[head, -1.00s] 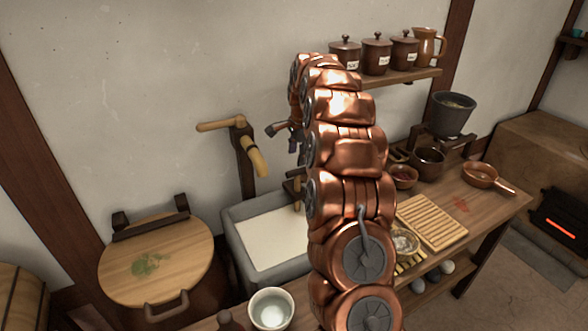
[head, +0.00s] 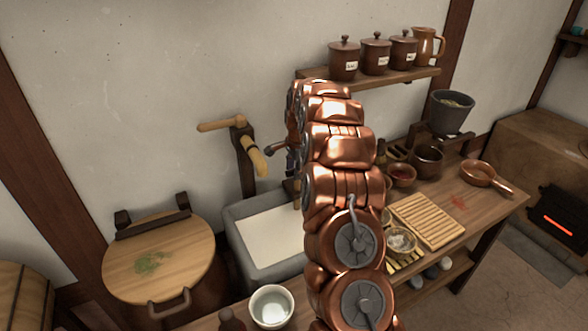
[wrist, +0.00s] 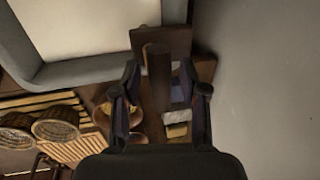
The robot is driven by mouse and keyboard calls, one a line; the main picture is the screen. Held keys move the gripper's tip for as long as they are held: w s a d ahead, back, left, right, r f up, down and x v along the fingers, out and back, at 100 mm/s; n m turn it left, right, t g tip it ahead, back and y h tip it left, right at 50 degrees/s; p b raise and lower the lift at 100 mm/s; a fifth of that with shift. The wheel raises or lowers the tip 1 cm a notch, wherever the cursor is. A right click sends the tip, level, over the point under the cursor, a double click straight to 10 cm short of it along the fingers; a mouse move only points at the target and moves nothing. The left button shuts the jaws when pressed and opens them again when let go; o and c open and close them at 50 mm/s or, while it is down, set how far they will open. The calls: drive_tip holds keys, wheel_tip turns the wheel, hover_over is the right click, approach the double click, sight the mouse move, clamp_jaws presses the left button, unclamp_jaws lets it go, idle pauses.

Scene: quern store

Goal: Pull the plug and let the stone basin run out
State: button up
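The grey stone basin (head: 240,228) stands against the back wall, full to a pale, level surface (head: 268,236). The arm hides its right end. In the wrist view the basin's rim (wrist: 90,70) is at upper left. Beside the rim is a dark brown wooden block (wrist: 178,42) with an upright round peg (wrist: 158,75); I cannot tell whether this peg is the plug. My gripper (wrist: 160,102) is open, its fingers on either side of the peg's line and apart from it. In the head view my gripper is mostly hidden behind the arm.
A wooden crank handle (head: 252,155) stands behind the basin. A round wooden lid (head: 190,265) is to its left, a white bowl (head: 271,306) in front. The worktop at right holds a slatted board (head: 430,221) and bowls. A shelf (head: 400,78) with jars is above.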

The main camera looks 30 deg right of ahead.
clamp_jaws()
drive_tip(key=shift+r, duration=0.1)
idle(0.3)
drive_tip(key=shift+w+r+b, duration=0.1)
drive_tip(key=shift+r+b, duration=0.25)
drive_tip(key=shift+r, duration=1.6)
drive_tip(key=shift+o, duration=0.3)
unclamp_jaws()
drive_tip(key=shift+r, duration=0.1)
drive_tip(key=shift+o, duration=0.9)
